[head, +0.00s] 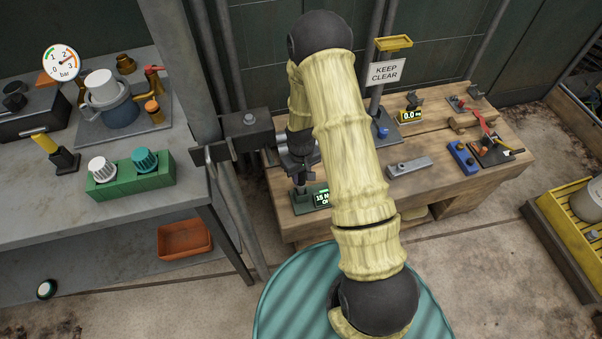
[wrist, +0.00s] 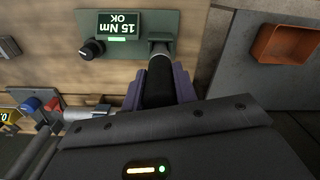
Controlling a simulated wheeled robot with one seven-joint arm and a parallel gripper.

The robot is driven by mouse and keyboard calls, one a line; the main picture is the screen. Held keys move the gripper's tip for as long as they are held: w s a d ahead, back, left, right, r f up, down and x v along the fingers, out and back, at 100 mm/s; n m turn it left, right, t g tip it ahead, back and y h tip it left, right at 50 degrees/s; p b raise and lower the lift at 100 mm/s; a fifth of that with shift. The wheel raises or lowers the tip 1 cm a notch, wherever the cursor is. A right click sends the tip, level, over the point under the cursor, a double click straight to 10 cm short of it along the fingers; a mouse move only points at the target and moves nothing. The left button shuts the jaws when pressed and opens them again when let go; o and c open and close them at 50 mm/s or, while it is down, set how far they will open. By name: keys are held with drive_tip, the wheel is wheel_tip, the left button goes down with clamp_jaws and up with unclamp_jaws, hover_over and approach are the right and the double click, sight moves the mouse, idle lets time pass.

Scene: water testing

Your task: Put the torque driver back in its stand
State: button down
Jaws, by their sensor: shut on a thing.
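My gripper (wrist: 160,88) is shut on a black cylindrical handle (wrist: 160,72), which I take to be the torque driver. The handle stands between the two purple-grey fingers; its far end meets a grey metal fitting (wrist: 160,46) on a green unit (wrist: 190,20). I cannot tell whether it is seated in the fitting or just above it. The unit's display (wrist: 112,22) reads "15 Nm OK", with a black knob beside it. In the head view my gripper (head: 299,172) is low over the green unit (head: 302,203) at the wooden bench's left end, and the driver is mostly hidden.
A grey post (head: 190,45) and dark bracket (head: 248,132) stand close left of my gripper. The wooden bench (head: 440,180) carries a metal block (head: 409,167) and blue parts. The left table (head: 80,225) holds a green block (head: 131,181) and a yellow-handled tool (head: 44,142).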

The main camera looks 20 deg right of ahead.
drive_tip(key=shift+f, duration=0.3)
drive_tip(key=c, duration=1)
unclamp_jaws()
drive_tip(key=shift+r, duration=0.1)
wheel_tip(320, 180, up, 17)
drive_tip(key=shift+r+p, duration=0.1)
drive_tip(key=shift+p, duration=0.95)
